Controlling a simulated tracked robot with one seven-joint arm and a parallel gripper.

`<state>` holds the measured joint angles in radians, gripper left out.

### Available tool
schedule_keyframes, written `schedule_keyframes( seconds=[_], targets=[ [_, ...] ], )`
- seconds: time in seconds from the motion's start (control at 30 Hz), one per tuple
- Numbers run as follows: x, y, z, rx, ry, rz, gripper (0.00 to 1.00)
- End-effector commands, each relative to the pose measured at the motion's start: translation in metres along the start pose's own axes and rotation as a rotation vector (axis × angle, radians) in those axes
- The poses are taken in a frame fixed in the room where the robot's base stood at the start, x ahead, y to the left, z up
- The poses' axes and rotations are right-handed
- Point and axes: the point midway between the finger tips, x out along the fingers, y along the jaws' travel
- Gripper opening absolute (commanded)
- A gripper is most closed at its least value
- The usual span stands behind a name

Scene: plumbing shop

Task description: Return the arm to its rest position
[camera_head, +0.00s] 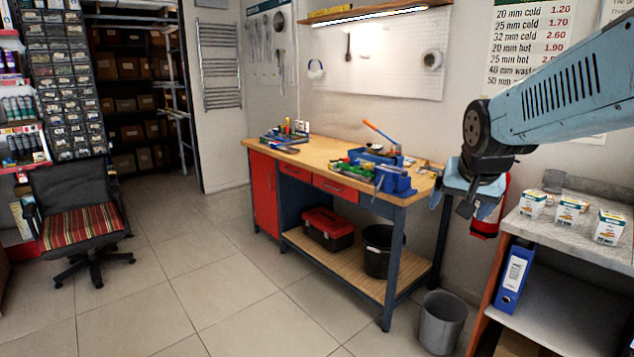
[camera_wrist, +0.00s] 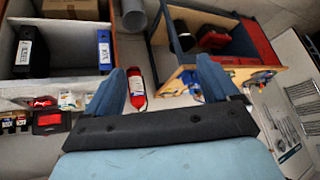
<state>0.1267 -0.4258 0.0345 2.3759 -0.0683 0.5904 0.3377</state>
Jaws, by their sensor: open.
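My arm (camera_head: 560,85) is light blue and reaches in from the right edge of the head view. Its dark wrist bends down to my gripper (camera_head: 452,202), which hangs in the air between the workbench and the grey counter. In the wrist view, my gripper (camera_wrist: 162,85) has two blue fingers spread wide apart. Nothing is held between them. The wrist view is upside down and shows the floor-side things at the top.
The wooden-topped workbench (camera_head: 300,155) carries a blue vise (camera_head: 395,180) and tools. A red fire extinguisher (camera_head: 487,222) hangs behind my gripper; it also shows in the wrist view (camera_wrist: 136,90). The grey counter (camera_head: 545,228) holds small boxes. A grey bin (camera_head: 442,320) stands below.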

Motion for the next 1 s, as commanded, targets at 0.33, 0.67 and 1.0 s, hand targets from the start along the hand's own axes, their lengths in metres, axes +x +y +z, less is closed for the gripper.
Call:
schedule_keyframes(
  seconds=[0.33,0.67,1.0],
  targets=[
    [-0.064,0.004,0.088,-0.253,-0.083,-0.055,0.88],
    [-0.082,0.011,0.123,-0.357,-0.122,-0.084,0.88],
    [-0.082,0.011,0.123,-0.357,-0.122,-0.084,0.88]
  ],
)
